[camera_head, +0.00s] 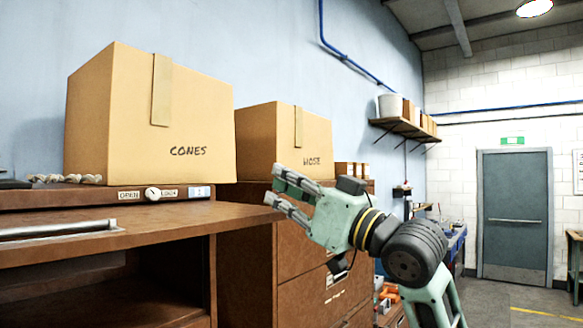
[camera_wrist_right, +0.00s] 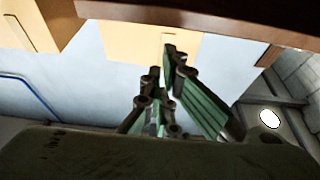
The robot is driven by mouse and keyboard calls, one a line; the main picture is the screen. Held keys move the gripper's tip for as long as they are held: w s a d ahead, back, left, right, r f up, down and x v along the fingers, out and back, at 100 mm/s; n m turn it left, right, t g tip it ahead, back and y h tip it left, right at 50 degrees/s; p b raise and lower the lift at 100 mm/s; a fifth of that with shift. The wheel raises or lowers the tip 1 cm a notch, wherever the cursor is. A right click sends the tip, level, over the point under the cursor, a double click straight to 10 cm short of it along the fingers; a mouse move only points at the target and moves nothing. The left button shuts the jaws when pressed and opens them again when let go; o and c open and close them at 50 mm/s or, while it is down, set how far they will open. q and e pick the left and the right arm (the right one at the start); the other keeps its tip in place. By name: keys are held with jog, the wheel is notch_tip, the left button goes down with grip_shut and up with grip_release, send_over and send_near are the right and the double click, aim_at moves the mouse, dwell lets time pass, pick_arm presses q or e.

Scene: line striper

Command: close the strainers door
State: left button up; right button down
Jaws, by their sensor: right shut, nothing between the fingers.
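A brown cabinet (camera_head: 170,288) stands at the left, with a dark open compartment under a raised, roughly level door panel (camera_head: 150,235). A silver bar handle (camera_head: 60,229) lies on the panel's upper face. I cannot read a strainers label on it. Above it is a strip with a knob (camera_head: 152,193) between OPEN and LOCK. My right gripper (camera_head: 273,184) is shut and empty, in front of the neighbouring cabinet and to the right of the panel, apart from it. Its fingers also show in the wrist view (camera_wrist_right: 160,85). My left gripper is not in view.
A CONES box (camera_head: 190,120) and a HOSE box (camera_head: 300,140) stand on top of the cabinets. A brown drawer cabinet (camera_head: 245,250) is beside the open one. A wall shelf (camera_head: 405,127) and a grey door (camera_head: 514,215) are further back.

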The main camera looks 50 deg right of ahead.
jog(key=shift+f, duration=0.8)
jog(key=w+f+t+b, duration=0.3)
jog(key=f+t+b, duration=0.3)
jog(key=f+b, duration=1.55)
jog(key=w+f+b, duration=0.7)
jog(key=w+f, duration=0.4)
jog(key=w, duration=0.1)
jog(key=shift+w+a+f, duration=0.25)
jog(key=shift+w, duration=0.1)
jog(key=shift+s, duration=0.1)
